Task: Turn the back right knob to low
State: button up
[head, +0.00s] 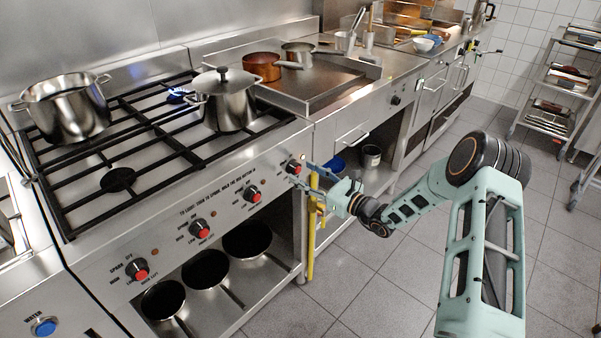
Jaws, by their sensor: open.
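The stove front carries a row of red-centred black knobs. The rightmost knob (293,167) sits at the panel's right end; its lettering is too small to read. Other knobs (252,195) are spaced leftward along the panel. My gripper (301,174) is open, its fingertips close to the rightmost knob and pointing at the panel from the right. I cannot tell whether they touch the knob or straddle it. A blue flame (178,96) burns at a back burner, partly hidden by the lidded steel pot (227,108).
A large open pot (66,112) stands at the back left of the stove. A griddle counter (335,84) holds a copper pot (262,67) and a steel pot. Yellow-handled tools (311,240) hang below my gripper. The tiled floor at right is clear; a rack (560,95) stands beyond.

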jog(key=shift+x, duration=1)
jog(key=shift+c, duration=0.2)
jog(key=c, duration=1.1)
